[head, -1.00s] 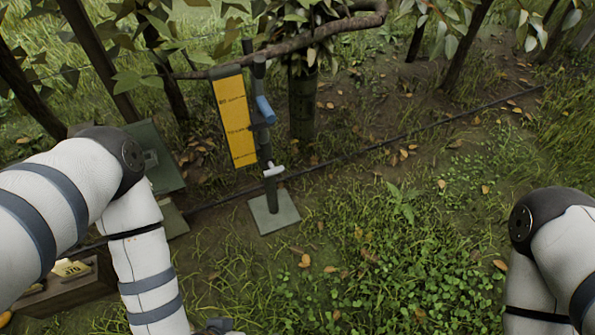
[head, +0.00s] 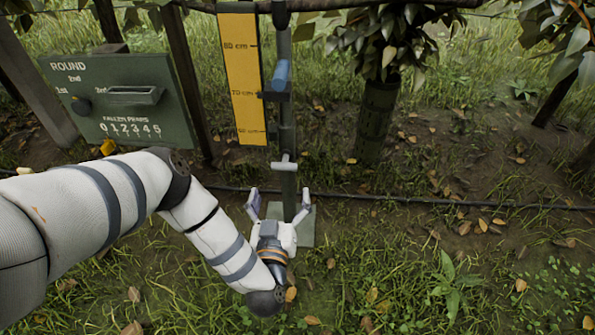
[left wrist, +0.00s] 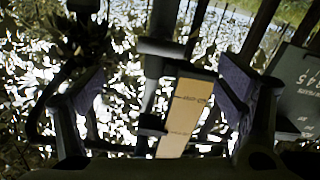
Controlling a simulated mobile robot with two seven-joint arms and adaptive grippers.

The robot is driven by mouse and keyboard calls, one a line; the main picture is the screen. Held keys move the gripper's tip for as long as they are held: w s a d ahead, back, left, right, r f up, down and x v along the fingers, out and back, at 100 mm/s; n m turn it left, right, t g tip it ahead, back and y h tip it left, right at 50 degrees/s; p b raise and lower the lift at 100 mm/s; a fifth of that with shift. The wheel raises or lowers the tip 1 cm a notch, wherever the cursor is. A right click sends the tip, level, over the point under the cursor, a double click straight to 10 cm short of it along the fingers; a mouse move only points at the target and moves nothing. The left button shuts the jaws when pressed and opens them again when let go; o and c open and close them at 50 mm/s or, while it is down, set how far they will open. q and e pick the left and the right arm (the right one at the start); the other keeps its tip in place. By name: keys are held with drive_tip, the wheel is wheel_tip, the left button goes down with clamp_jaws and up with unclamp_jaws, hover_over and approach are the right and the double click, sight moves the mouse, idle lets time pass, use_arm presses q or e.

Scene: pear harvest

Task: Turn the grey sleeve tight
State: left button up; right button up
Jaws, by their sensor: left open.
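An upright grey post (head: 288,132) stands on a flat grey base plate (head: 305,232). The grey sleeve (head: 285,164) appears to be the piece with a pale crossbar low on the post. In the left wrist view, what looks like the sleeve (left wrist: 160,47) crosses the post above the line between my fingertips. My left gripper (head: 279,198) is open and empty, just below the sleeve in the head view, with fingers spread to either side of the post. I cannot tell whether it touches the post. My right gripper is not in view.
A yellow measuring board (head: 243,75) and a blue handle (head: 281,75) sit higher on the post. A green scoreboard (head: 125,100) stands at left. A tree trunk (head: 377,120) stands behind right. A dark hose (head: 420,198) runs along the ground. Grass at right is open.

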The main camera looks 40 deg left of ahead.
sight(286, 161)
use_arm(q)
drive_tip(key=b+x, duration=0.3)
drive_tip(key=x, duration=0.7)
drive_tip(key=shift+w+a+f, duration=0.1)
drive_tip(key=shift+w, duration=0.15)
drive_tip(key=c, duration=1.1)
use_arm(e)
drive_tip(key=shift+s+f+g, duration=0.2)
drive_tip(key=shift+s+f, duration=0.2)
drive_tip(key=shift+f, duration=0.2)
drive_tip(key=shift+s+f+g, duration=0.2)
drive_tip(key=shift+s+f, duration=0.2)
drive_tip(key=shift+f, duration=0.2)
